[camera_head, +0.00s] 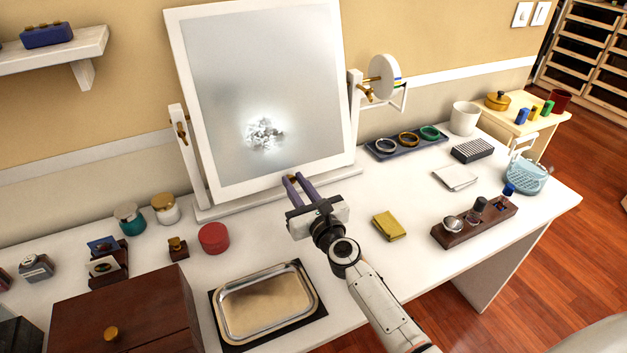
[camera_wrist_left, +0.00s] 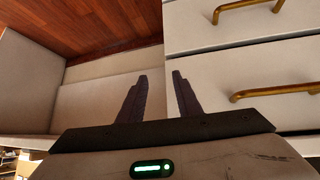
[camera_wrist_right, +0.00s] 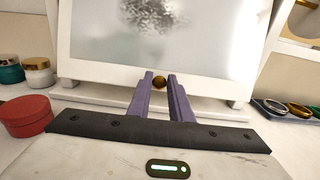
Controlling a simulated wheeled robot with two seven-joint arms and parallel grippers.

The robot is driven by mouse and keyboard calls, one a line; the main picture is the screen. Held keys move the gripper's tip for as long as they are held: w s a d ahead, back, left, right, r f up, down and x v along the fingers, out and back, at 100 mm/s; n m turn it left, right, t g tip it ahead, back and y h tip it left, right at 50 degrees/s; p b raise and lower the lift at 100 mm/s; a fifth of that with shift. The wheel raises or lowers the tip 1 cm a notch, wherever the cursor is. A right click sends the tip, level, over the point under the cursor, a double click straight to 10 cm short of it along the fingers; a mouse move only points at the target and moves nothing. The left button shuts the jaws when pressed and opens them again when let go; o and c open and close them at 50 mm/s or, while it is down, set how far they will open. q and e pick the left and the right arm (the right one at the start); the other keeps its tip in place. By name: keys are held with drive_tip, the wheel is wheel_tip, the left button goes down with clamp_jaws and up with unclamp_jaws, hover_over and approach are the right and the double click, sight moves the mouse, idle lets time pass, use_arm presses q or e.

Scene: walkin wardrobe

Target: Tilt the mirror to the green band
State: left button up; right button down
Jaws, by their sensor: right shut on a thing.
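A white-framed mirror (camera_head: 262,85) stands tilted on its white stand at the back of the dressing table. My right gripper (camera_head: 293,178) is at the mirror's lower edge, its purple fingers shut on a small brass knob (camera_wrist_right: 159,82) there. At the mirror's right pivot is a white round dial (camera_head: 380,77) with brass fittings. Small coloured marks, including green, show on the dial's right rim; I cannot tell which one the pointer meets. My left gripper (camera_wrist_left: 160,78) is open and empty, near white drawers, and out of the head view.
A dark wooden box (camera_head: 125,315) stands at the front left. A ring tray (camera_head: 405,143) lies right of the mirror. Brass-handled drawers (camera_wrist_left: 240,60) are beside my left gripper.

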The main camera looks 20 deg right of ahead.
drive_tip(key=shift+w+d+r, duration=0.1)
drive_tip(key=shift+w+r, duration=0.1)
drive_tip(key=shift+r, duration=0.85)
drive_tip(key=c, duration=1.6)
unclamp_jaws()
drive_tip(key=shift+s, duration=0.15)
drive_tip(key=shift+c, duration=0.2)
drive_tip(key=shift+f, duration=0.1)
drive_tip(key=shift+f, duration=0.1)
drive_tip(key=s, duration=1)
drive_tip(key=shift+s+p, duration=0.15)
drive_tip(key=shift+p, duration=0.2)
